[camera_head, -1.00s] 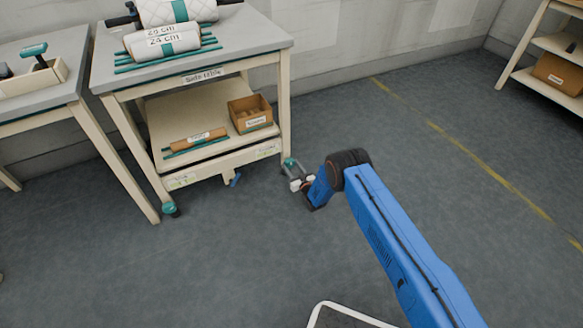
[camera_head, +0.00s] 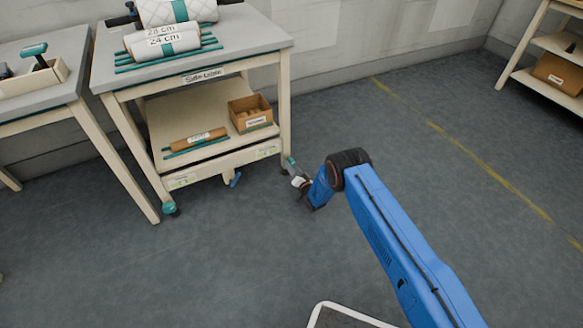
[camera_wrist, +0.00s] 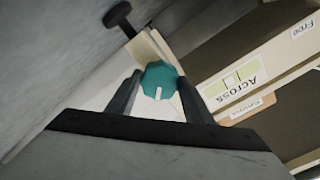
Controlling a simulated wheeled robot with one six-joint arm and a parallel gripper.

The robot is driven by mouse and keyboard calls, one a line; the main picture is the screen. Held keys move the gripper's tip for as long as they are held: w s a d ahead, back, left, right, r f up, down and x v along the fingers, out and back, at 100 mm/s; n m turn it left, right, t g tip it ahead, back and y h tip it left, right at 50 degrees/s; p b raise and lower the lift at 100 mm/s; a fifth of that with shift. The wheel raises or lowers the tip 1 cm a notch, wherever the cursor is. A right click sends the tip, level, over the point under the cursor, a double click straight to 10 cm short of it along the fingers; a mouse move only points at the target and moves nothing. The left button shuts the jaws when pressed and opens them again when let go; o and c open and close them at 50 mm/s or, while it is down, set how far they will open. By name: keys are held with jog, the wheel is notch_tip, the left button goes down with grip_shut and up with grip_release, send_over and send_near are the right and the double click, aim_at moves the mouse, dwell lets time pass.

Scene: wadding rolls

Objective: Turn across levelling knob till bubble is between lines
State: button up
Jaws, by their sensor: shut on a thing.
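The teal levelling knob (camera_wrist: 160,74) sits at the right front leg of the side table (camera_head: 205,80). It has a white mark on its near face in the wrist view. My gripper (camera_wrist: 159,88) is shut on the knob, one dark finger on each side. In the head view my gripper (camera_head: 294,172) is low beside that leg, and the knob is mostly hidden. The "Across" label (camera_wrist: 240,86) with a small level vial (camera_wrist: 232,78) is to the right of the knob. The vial is too small and blurred to tell where the bubble is.
The table carries white wadding rolls (camera_head: 165,40) on top. Its lower shelf holds a wooden box (camera_head: 250,113) and a brown roll (camera_head: 197,139). Another table (camera_head: 40,90) stands at left. The floor to the right is clear.

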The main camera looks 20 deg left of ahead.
jog(key=shift+m, duration=0.6)
jog(key=o, duration=1)
jog(key=shift+d, duration=0.1)
jog(key=shift+o, duration=0.2)
jog(key=v, duration=1.7)
jog(key=shift+d, duration=0.2)
jog(key=shift+s, duration=0.1)
